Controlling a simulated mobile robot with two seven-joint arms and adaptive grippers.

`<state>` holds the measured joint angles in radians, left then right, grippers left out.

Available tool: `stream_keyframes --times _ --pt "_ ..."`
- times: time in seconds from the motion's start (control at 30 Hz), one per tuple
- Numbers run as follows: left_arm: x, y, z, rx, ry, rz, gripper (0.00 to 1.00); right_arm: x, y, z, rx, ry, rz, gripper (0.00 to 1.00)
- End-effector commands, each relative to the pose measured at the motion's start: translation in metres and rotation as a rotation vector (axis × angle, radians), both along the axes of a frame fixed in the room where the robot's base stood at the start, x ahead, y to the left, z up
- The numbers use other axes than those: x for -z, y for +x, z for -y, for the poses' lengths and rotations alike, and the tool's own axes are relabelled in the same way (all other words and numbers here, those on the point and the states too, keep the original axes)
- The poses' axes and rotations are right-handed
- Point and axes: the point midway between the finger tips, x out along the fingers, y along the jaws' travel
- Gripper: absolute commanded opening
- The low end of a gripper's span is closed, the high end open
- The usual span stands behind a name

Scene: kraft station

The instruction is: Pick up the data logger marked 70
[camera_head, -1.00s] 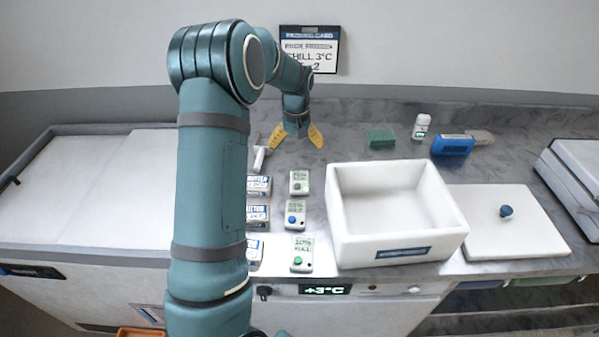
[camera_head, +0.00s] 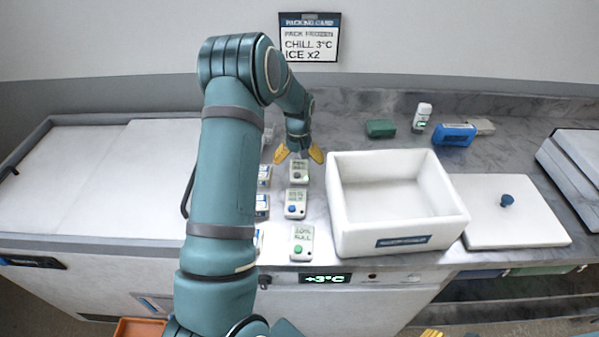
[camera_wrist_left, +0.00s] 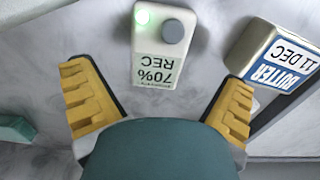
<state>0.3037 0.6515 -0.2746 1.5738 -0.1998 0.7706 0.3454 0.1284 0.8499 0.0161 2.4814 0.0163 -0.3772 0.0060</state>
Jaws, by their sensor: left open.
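The data logger marked 70 (camera_wrist_left: 163,50) is a white box in the left wrist view. It reads "70% REC" and has a grey button and a lit green light. In the head view it is the farthest of a column of three loggers (camera_head: 299,176). My left gripper (camera_head: 298,156) is open above its far end, with yellow fingers spread. In the left wrist view the gripper (camera_wrist_left: 156,76) has one finger to each side of the logger's label end, apart from it. A yellow tip of my right gripper (camera_head: 431,333) shows at the bottom edge.
A butter box (camera_wrist_left: 277,57) lies close beside the logger. A white cooler box (camera_head: 400,238) stands right of the loggers; its lid (camera_head: 530,225) lies further right.

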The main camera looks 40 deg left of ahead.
Motion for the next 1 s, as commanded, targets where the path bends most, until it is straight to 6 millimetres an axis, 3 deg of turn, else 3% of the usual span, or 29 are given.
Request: stream_keyframes --times 0.2,0.43,0.47,0.67,1.0 --pt "0.031 0.002 0.002 -0.001 0.0 -0.001 0.99 0.002 0.0 0.0 0.0 0.0 0.0 0.47" --pt "0.033 0.002 0.002 0.0 0.001 0.001 0.99 0.002 0.0 0.0 0.0 0.0 0.0 0.47" --pt "0.033 0.002 0.002 0.0 0.001 0.001 0.95 0.002 0.0 0.0 0.0 0.0 0.0 0.47" --pt "0.033 0.002 0.002 0.0 0.0 0.0 0.25 0.002 0.0 0.0 0.0 0.0 0.0 0.47" --pt "0.029 0.002 0.002 0.0 0.001 0.001 0.23 0.002 0.0 0.0 0.0 0.0 0.0 0.47"
